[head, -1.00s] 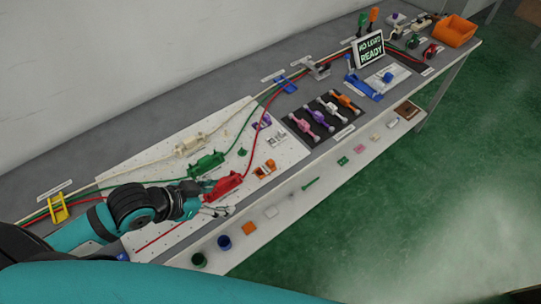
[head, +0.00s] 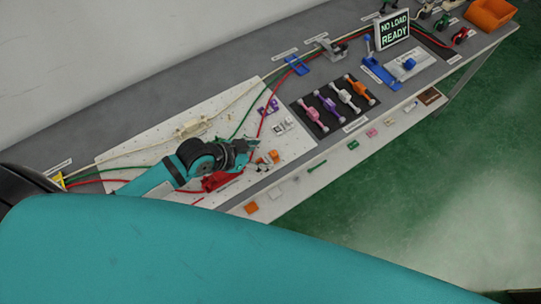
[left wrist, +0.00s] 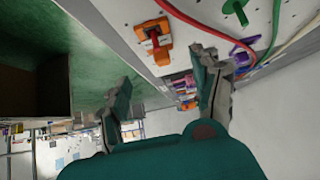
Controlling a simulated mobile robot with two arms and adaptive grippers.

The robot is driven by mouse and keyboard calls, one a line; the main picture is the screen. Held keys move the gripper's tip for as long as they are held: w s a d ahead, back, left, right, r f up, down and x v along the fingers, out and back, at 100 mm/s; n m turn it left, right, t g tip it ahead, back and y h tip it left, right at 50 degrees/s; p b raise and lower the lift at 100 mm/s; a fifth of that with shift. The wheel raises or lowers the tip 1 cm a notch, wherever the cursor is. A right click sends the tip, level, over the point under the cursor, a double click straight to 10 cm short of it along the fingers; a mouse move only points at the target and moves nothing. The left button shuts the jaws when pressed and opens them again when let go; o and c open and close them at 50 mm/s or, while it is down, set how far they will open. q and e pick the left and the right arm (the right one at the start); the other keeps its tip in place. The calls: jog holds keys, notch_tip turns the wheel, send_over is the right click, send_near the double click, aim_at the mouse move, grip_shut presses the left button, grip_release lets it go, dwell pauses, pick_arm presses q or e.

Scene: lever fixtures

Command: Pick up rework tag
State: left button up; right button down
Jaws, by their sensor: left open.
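I cannot tell for sure which piece is the rework tag. A small white card with dark marks (head: 283,125) lies on the white pegboard in the head view. An orange holder (head: 270,157) is just right of my left gripper; it also shows at the top of the left wrist view (left wrist: 150,38), with a red piece on it. My left gripper (head: 252,146) is over the board's front part, its fingers apart and empty; they also show in the left wrist view (left wrist: 163,88). My right gripper is not in view.
A red fixture (head: 222,181) lies beside my left wrist. A purple holder (head: 268,108) sits farther back. Red, green and cream cables cross the board. A dark rack (head: 320,118) with several coloured handles stands to the right. Small parts line the lower shelf (head: 300,187).

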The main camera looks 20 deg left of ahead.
aim_at(271, 155)
pick_arm(q)
jog(key=shift+w+d+f, duration=0.2)
jog(key=shift+w+f, duration=0.05)
jog(key=shift+f, duration=0.05)
jog(key=shift+w+d+f+p, duration=0.15)
jog(key=shift+w+f+p, duration=0.1)
jog(key=shift+w+p, duration=0.05)
jog(key=x, duration=0.3)
jog(key=shift+w+f+p, duration=0.15)
jog(key=shift+w+p, duration=0.05)
jog(key=shift+p, duration=0.15)
jog(key=shift+w+d+f, duration=0.15)
jog(key=shift+f, duration=0.15)
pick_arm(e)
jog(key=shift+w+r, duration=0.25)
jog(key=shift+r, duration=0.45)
pick_arm(q)
jog(key=c, duration=1.1)
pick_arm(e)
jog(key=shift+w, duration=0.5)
